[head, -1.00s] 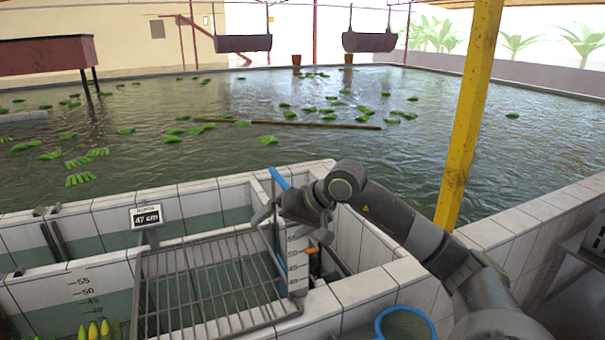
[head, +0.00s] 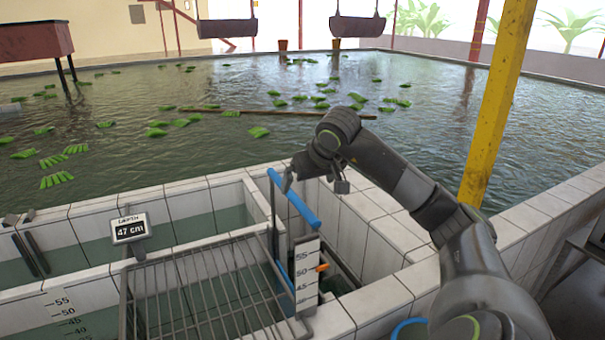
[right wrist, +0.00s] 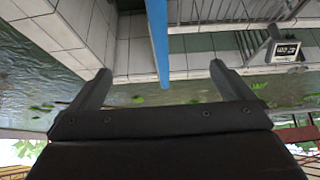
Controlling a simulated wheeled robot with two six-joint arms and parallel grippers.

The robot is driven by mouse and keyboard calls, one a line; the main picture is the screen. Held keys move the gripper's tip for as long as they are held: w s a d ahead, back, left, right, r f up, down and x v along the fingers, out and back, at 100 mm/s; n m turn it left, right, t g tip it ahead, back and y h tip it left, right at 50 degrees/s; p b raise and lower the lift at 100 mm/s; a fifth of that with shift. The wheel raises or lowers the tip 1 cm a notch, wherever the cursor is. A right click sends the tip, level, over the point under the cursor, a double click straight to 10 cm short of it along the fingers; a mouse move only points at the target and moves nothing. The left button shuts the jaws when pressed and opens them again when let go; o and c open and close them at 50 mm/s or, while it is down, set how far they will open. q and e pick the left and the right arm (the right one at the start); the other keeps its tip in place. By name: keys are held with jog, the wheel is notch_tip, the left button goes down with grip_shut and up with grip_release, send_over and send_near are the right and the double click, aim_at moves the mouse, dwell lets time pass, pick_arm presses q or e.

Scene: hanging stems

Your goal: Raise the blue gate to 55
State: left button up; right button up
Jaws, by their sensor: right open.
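The blue gate's handle bar (head: 292,197) slants above a narrow tiled channel. In the right wrist view the blue bar (right wrist: 158,40) runs down the middle, its end between the finger lines. Beside it a white scale (head: 306,275) reads 55, 50, 45 and 40 downward. An orange pointer (head: 321,267) stands at its right edge, between 50 and 55, nearer 50. My right gripper (head: 315,185) is open and empty, just above and behind the bar; it also shows in the right wrist view (right wrist: 160,82). My left gripper is out of view.
A depth display (head: 130,228) reads 47 cm. A metal rack (head: 205,290) lies over the basin left of the gate. Tiled walls (head: 395,300) border the channel. A yellow post (head: 497,110) stands at the right. Green bunches float in the pool (head: 220,145).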

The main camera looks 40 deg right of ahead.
aim_at(299, 201)
jog(key=shift+w+d+f, duration=0.1)
jog(key=shift+w+f, duration=0.15)
jog(key=shift+f, duration=0.05)
jog(key=f, duration=0.1)
jog(key=w+f+b, duration=0.1)
jog(key=f, duration=0.1)
jog(key=shift+d+f+b, duration=0.1)
jog(key=shift+d+b, duration=0.05)
jog(key=shift+b, duration=0.15)
jog(key=b+x, duration=0.2)
jog(key=x, duration=0.4)
jog(key=shift+w+b, duration=0.1)
jog(key=shift+b, duration=0.3)
jog(key=shift+w+f+b, duration=0.15)
jog(key=shift+w+b, duration=0.05)
jog(key=shift+b, duration=0.1)
jog(key=shift+b+x, duration=0.45)
jog(key=shift+x, duration=0.45)
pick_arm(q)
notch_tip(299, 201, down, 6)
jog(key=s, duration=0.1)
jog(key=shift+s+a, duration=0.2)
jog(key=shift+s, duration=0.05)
pick_arm(e)
jog(key=shift+w, duration=0.1)
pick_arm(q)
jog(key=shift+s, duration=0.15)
